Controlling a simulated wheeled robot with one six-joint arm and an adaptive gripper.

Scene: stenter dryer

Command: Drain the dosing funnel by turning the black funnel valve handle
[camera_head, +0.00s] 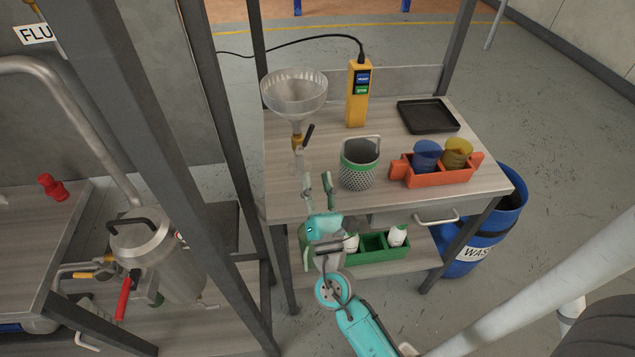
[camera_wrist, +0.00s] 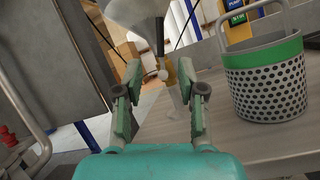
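The dosing funnel (camera_head: 296,92) is a clear cone at the back left of the workbench; its lower part shows at the top of the wrist view (camera_wrist: 138,14). A brass valve (camera_head: 297,142) sits under the cone. The black funnel valve handle (camera_head: 308,134) slants up and to the right from the valve; it shows upright between the fingers in the wrist view (camera_wrist: 160,38). My gripper (camera_head: 329,180) is open and empty at the bench's front edge. Its fingers (camera_wrist: 161,82) point toward the valve, apart from the handle.
A perforated basket with a green band (camera_head: 358,168) stands close right of my gripper. An orange caddy (camera_head: 440,178) with blue and yellow items, a black tray (camera_head: 428,116) and a yellow pendant (camera_head: 358,95) are farther right or back. A dark frame post (camera_head: 222,130) stands left.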

